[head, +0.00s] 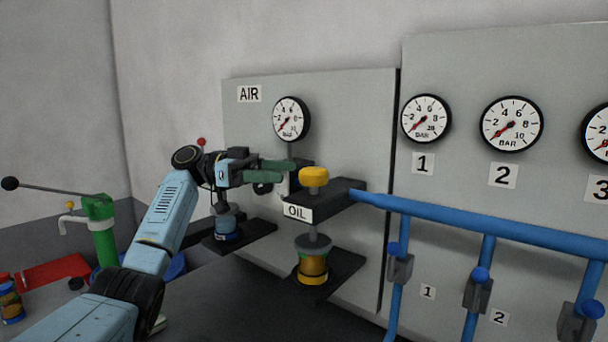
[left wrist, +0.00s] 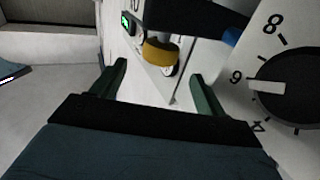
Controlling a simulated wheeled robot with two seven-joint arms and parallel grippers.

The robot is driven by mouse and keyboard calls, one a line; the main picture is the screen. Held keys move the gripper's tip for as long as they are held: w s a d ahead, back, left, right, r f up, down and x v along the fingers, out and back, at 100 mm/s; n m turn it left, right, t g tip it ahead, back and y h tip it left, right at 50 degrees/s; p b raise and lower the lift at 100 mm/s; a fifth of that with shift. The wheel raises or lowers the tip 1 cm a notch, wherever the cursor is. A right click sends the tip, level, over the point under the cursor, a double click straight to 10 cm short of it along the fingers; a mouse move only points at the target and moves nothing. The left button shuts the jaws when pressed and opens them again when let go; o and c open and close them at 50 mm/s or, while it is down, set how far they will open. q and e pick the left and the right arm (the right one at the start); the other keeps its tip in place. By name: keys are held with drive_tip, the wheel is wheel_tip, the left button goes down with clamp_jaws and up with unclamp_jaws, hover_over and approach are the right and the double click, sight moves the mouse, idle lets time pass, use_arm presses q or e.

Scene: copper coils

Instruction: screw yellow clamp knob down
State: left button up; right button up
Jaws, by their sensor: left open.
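The yellow clamp knob (head: 314,178) sits on top of the dark clamp arm (head: 338,196) labelled OIL. A yellow and dark cylinder (head: 313,268) stands below that arm on a black shelf. My left gripper (head: 284,175) is open just left of the knob, about level with it, its dark green fingers pointing right. In the left wrist view the yellow knob (left wrist: 160,54) appears ahead of the open left gripper (left wrist: 160,76), roughly centred between the fingers. I see no contact with the knob. My right gripper is not in view.
The blue pipe (head: 480,226) runs right from the clamp. A green hand pump (head: 103,230) stands at the left.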

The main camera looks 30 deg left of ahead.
use_arm(q)
drive_tip(key=v, duration=0.3)
drive_tip(key=shift+s+a, duration=0.15)
drive_tip(key=shift+a, duration=0.2)
drive_tip(key=shift+r, duration=0.1)
